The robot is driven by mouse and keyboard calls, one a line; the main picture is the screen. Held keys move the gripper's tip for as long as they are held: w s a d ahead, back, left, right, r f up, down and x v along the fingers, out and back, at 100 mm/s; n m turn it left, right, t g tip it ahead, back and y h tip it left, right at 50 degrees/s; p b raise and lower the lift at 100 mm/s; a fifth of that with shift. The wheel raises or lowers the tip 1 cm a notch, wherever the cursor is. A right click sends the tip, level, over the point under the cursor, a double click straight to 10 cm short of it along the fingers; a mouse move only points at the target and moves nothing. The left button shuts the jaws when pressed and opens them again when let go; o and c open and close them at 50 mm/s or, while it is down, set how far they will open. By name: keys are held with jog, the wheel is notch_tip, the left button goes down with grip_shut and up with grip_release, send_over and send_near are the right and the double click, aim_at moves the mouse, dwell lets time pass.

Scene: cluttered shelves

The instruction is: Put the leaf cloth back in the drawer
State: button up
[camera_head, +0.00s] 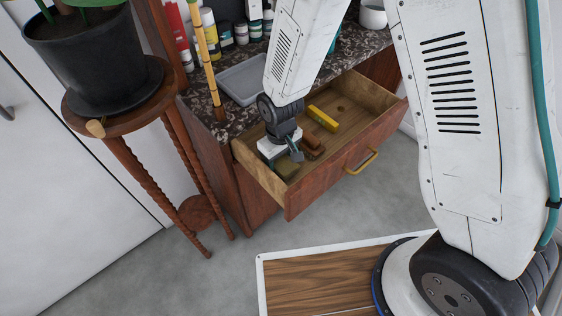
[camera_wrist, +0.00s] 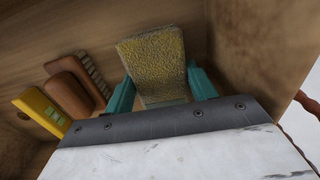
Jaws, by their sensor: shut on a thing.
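The leaf cloth (camera_wrist: 155,58) is a folded, fuzzy yellow-green piece between the two teal fingers of my gripper (camera_wrist: 161,82) in the wrist view. My gripper is shut on it. In the head view my gripper (camera_head: 294,152) is low inside the open drawer (camera_head: 345,166), at its left end, and the cloth (camera_head: 287,168) shows as a small olive patch beside the fingers. The drawer has a wooden inside and a brass handle. Whether the cloth touches the drawer floor I cannot tell.
In the drawer, right of my gripper, lie a brown brush (camera_wrist: 76,80) and a yellow box (camera_head: 323,118). The stone counter above holds a grey tray (camera_head: 241,80) and several bottles. A plant stand (camera_head: 125,112) with a black pot stands left of the cabinet.

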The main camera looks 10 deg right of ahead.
aim_at(281, 160)
jog(key=shift+f, duration=0.75)
jog(key=shift+f, duration=0.15)
jog(key=o, duration=1)
jog(key=shift+o, duration=0.2)
notch_tip(281, 160, up, 12)
jog(key=shift+r, duration=0.2)
